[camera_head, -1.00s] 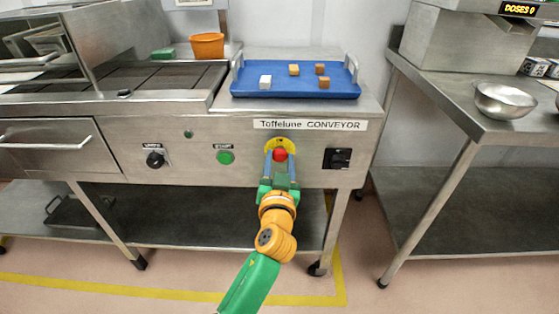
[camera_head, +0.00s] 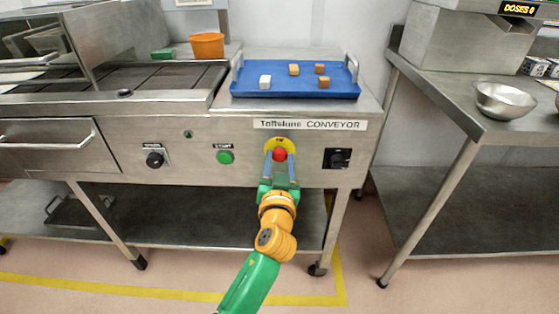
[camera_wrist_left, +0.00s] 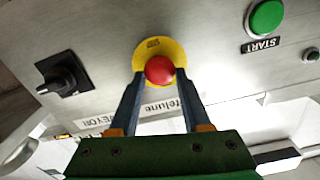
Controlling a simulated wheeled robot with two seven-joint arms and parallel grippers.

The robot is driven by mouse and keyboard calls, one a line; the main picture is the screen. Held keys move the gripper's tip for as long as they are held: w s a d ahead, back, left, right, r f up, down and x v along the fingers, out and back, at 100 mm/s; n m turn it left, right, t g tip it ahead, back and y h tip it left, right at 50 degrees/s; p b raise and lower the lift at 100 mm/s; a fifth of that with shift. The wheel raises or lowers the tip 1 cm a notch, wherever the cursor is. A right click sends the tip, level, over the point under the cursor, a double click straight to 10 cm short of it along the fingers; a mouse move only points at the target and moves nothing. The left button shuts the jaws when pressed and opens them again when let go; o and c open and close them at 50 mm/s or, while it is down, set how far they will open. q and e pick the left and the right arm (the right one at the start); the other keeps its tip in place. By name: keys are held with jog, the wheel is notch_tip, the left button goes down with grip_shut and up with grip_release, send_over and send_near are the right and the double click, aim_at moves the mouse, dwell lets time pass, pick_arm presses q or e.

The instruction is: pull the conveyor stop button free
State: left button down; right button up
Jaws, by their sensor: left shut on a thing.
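The conveyor stop button is a red mushroom head (camera_head: 280,154) on a yellow disc (camera_head: 280,143), set in the steel front panel. It also shows in the left wrist view as a red head (camera_wrist_left: 160,70) in front of its yellow plate (camera_wrist_left: 172,48). My left gripper (camera_head: 280,161) reaches up to it from below, with one finger on each side of the red head. In the left wrist view the fingertips of my left gripper (camera_wrist_left: 160,74) touch the head's sides, so it is shut on the button. My right gripper is in neither view.
A green start button (camera_head: 226,157), a black knob (camera_head: 155,160) and a black rotary switch (camera_head: 337,159) share the panel. A blue tray (camera_head: 295,92) with several small cubes stands above. A bench with a steel bowl (camera_head: 504,101) is at right.

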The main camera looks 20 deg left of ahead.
pick_arm(q)
jog(key=shift+f, duration=0.2)
jog(key=shift+s+d+f, duration=0.1)
jog(key=shift+s, duration=0.35)
jog(key=shift+c, duration=1.7)
grip_release()
